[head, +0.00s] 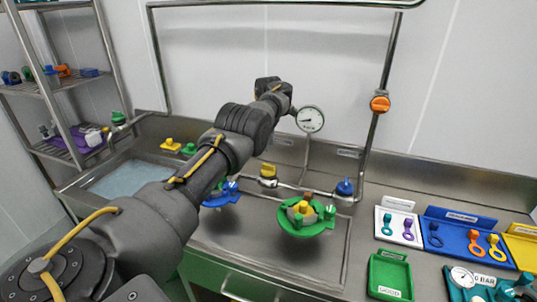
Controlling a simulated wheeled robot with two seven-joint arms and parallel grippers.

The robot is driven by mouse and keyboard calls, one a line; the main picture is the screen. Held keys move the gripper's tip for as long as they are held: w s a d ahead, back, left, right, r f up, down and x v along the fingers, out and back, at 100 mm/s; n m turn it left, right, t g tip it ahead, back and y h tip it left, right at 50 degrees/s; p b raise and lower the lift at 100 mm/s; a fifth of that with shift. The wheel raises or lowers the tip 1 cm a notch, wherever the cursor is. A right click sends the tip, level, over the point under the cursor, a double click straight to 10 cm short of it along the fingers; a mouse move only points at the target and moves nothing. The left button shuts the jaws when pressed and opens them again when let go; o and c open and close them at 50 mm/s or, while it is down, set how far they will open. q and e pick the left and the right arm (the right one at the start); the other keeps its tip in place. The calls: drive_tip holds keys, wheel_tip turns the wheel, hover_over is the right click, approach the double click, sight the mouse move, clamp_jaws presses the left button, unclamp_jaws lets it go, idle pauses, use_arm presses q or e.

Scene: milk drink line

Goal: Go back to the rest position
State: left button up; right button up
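My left arm reaches from the lower left corner across the counter toward the back wall. Its far end, with the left gripper (272,90), is raised in front of the wall, to the upper left of the round pressure gauge (310,119). The fingers are small and dark there, and I cannot make out whether they are apart or together. I see nothing clearly held. My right gripper is out of view.
A green round fixture (300,228) and a partly hidden blue one (222,198) stand on the steel counter (262,248). A water-filled sink (130,180) lies left. Trays, including a green tray (390,275) and blue tray (463,245), are right. A pipe frame (372,140) rises behind.

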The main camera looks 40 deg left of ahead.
use_arm(q)
drive_tip(key=shift+r, duration=0.6)
drive_tip(key=shift+r, duration=0.1)
